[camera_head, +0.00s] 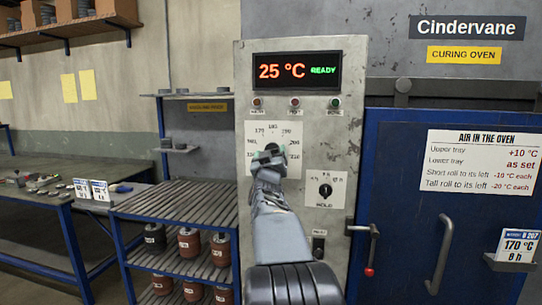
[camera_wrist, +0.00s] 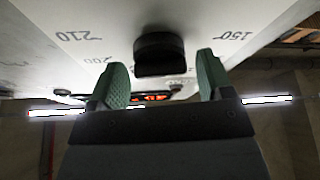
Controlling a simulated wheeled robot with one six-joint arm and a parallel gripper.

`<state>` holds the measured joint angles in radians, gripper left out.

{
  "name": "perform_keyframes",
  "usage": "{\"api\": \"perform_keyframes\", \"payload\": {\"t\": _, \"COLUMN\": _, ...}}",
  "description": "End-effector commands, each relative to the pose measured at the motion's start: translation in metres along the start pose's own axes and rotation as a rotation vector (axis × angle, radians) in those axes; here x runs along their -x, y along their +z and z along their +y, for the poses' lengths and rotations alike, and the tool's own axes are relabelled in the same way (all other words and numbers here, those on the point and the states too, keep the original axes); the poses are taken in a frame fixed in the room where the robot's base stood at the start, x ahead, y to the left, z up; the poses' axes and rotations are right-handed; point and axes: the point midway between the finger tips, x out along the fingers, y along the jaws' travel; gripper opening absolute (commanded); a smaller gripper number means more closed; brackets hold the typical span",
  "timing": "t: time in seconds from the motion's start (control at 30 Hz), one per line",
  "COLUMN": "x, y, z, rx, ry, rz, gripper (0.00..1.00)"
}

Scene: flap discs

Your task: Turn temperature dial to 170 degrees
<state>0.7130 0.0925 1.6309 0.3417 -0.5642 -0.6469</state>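The temperature dial is a black round knob (camera_wrist: 158,50) in the middle of a white scale plate (camera_head: 288,135) on the grey control panel. In the wrist view the scale appears upside down, with 210 at left and 150 at right. My gripper (camera_head: 267,156) is at the dial in the head view and hides most of the knob. In the wrist view its green-padded fingers (camera_wrist: 161,72) are open on either side of the knob, with gaps showing. The knob's pointer cannot be made out. The display (camera_head: 297,71) reads 25 °C and READY.
A smaller HOLD knob (camera_head: 325,190) sits lower right of the dial. A blue oven door (camera_head: 410,230) is at right, with a notice (camera_head: 482,160) of air offsets and a card (camera_head: 517,245) reading 170 °C, 8 h. A slatted roller rack (camera_head: 175,205) stands at left.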

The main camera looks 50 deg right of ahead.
Motion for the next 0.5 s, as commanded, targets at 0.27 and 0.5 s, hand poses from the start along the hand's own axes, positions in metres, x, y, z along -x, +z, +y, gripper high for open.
{"api": "perform_keyframes", "payload": {"t": 0.27, "x": 0.0002, "y": -0.0002, "z": 0.0, "rx": 0.0, "ry": 0.0, "rz": 0.0, "gripper": 0.46}}
{"api": "perform_keyframes", "payload": {"t": 0.5, "x": 0.0002, "y": -0.0002, "z": 0.0, "rx": -0.001, "ry": 0.001, "rz": 0.0, "gripper": 0.3}}
